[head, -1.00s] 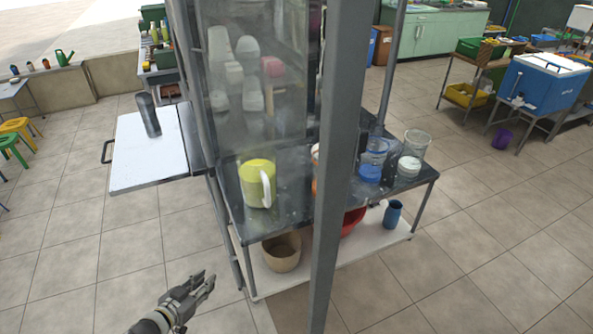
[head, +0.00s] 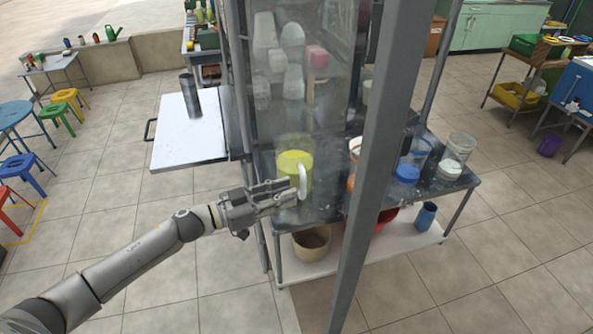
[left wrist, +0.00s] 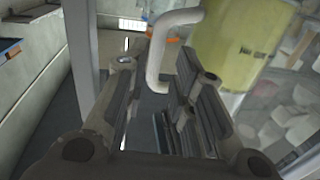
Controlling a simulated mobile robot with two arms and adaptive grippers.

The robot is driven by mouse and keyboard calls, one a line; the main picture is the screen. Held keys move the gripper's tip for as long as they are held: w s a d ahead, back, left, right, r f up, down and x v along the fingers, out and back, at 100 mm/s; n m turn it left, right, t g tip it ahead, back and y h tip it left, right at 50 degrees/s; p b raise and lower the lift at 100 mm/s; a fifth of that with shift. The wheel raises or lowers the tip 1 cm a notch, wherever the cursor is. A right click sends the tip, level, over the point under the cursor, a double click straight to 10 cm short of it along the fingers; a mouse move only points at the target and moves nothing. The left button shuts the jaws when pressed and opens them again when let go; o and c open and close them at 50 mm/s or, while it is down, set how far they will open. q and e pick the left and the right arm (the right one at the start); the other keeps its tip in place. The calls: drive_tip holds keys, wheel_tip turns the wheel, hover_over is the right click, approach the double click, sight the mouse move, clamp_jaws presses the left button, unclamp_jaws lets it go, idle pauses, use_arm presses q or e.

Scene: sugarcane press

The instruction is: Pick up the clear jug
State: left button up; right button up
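The clear jug (head: 294,163) looks filled with yellow-green liquid and has a white handle. It stands upright near the left end of the dark stand top. My left gripper (head: 286,191) is in front of the jug at handle height. In the left wrist view the jug body (left wrist: 235,45) is at the upper right, and its handle (left wrist: 160,55) lies in the gap between the fingers. The fingers are apart, with visible space beside the handle. My right gripper is not in view.
A grey post (head: 372,170) rises in front of the stand (head: 325,208). A blue-based container (head: 407,173) and glass jars (head: 455,150) stand to its right. A clear panel with cups behind it backs the jug. A white side table (head: 180,135) is at left.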

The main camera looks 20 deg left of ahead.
sight(304, 184)
use_arm(q)
drive_tip(key=shift+w+d+r, duration=0.1)
drive_tip(key=shift+w+d, duration=0.1)
drive_tip(key=shift+d, duration=0.05)
drive_tip(key=x, duration=0.1)
drive_tip(key=p+x, duration=0.2)
drive_tip(key=x, duration=0.1)
drive_tip(key=shift+r, duration=0.3)
drive_tip(key=shift+w+d+f, duration=0.15)
drive_tip(key=shift+w+d, duration=0.1)
drive_tip(key=shift+d, duration=0.2)
drive_tip(key=shift+a, duration=0.1)
clamp_jaws()
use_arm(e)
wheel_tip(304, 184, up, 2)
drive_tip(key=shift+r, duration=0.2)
use_arm(q)
drive_tip(key=shift+r, duration=0.2)
